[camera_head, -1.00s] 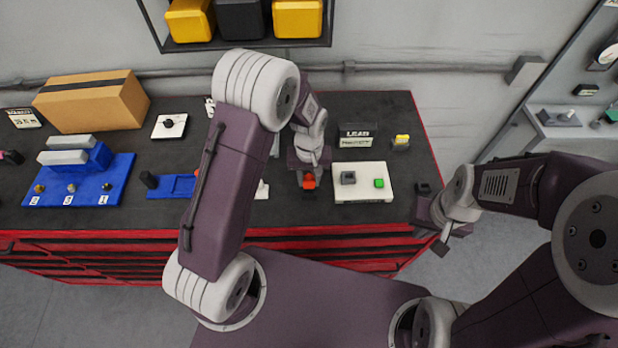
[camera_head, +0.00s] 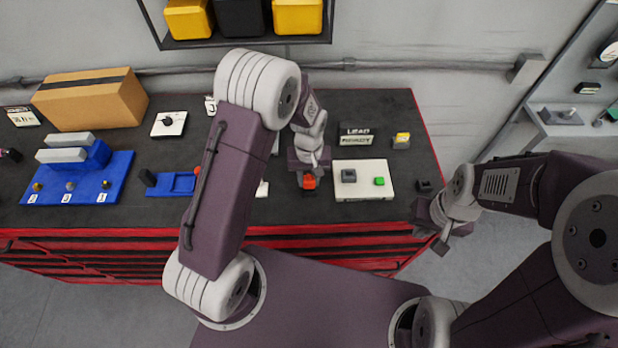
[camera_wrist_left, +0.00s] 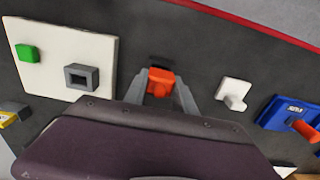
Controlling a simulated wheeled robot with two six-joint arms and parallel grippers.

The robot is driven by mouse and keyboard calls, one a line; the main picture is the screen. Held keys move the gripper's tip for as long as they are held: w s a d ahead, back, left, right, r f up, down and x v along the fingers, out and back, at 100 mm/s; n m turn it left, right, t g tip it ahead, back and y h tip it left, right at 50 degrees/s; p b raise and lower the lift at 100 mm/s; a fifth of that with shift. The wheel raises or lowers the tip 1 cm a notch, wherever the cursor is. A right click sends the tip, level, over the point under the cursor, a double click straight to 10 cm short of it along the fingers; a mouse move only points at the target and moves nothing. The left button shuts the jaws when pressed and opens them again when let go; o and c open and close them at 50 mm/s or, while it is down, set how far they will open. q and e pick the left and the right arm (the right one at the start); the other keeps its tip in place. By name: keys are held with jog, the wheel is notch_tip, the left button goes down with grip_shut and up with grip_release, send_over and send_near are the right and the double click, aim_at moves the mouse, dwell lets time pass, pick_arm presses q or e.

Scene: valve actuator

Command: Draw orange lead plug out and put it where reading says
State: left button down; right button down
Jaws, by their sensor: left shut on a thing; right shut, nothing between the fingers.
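The orange lead plug (camera_wrist_left: 160,84) is between the fingers of my left gripper (camera_wrist_left: 164,88) in the left wrist view. In the head view the plug (camera_head: 309,182) shows just below my left gripper (camera_head: 309,176), over the dark bench left of a white board. The white board (camera_head: 363,194) carries a grey square socket (camera_head: 349,176) and a green block (camera_head: 379,181). A small sign (camera_head: 355,134) behind it reads "LEAD" and "READY". A dark patch (camera_wrist_left: 162,60) lies beside the plug. My right gripper (camera_head: 442,228) is shut and empty at the bench's right front corner.
A blue stand (camera_head: 120,170) with numbered knobs, a blue tray (camera_head: 171,193) and a cardboard box (camera_head: 92,99) are on the left. A yellow-topped block (camera_head: 401,141) stands behind the board. A white hook-shaped piece (camera_wrist_left: 233,92) is near the plug.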

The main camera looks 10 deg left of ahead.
aim_at(309, 176)
pick_arm(q)
jog(key=shift+f+b, duration=0.5)
jog(key=shift+f, duration=0.3)
jog(key=c, duration=0.9)
grip_release()
jog(key=shift+c, duration=0.2)
notch_tip(309, 176, up, 9)
jog(key=shift+r+b, duration=0.1)
jog(key=shift+b, duration=0.95)
